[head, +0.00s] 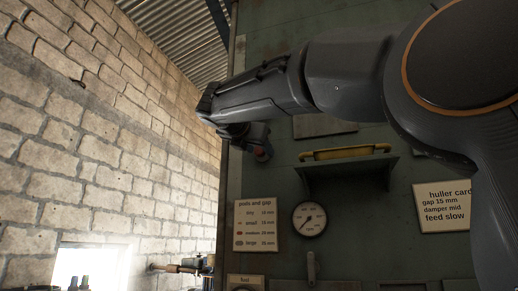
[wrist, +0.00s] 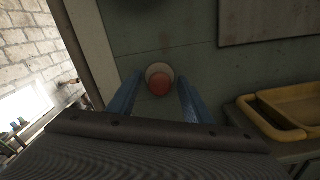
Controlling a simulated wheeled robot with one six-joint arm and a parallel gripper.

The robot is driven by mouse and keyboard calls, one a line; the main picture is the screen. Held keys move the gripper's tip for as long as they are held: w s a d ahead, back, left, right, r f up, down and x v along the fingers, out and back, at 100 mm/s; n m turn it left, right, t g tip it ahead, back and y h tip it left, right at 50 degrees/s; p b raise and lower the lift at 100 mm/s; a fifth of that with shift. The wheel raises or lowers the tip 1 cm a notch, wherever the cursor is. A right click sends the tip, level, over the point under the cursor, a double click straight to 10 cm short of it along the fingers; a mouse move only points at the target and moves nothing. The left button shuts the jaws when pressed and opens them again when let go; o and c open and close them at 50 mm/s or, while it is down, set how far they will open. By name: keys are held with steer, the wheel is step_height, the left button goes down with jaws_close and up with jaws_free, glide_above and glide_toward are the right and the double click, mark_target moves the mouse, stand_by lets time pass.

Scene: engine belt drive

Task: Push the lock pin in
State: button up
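A round red knob (wrist: 160,84) in a pale ring is on the green panel (wrist: 122,52) in the wrist view; it may be the lock pin, but no label shows. In the head view a small red end (head: 262,153) shows just below my gripper (head: 250,138). In the wrist view the blue fingers of my gripper (wrist: 158,97) stand apart, one on each side of the knob, with a gap to it. The gripper looks open and empty. How far the fingertips are from the panel, and how far the knob stands out, I cannot tell.
A yellow tray (head: 345,153) sits on a shelf right of the gripper. A brick wall (head: 100,140) stands at left.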

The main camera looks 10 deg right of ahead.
steer(key=b+v, duration=0.2)
steer(key=v, duration=0.6)
stand_by(0.4)
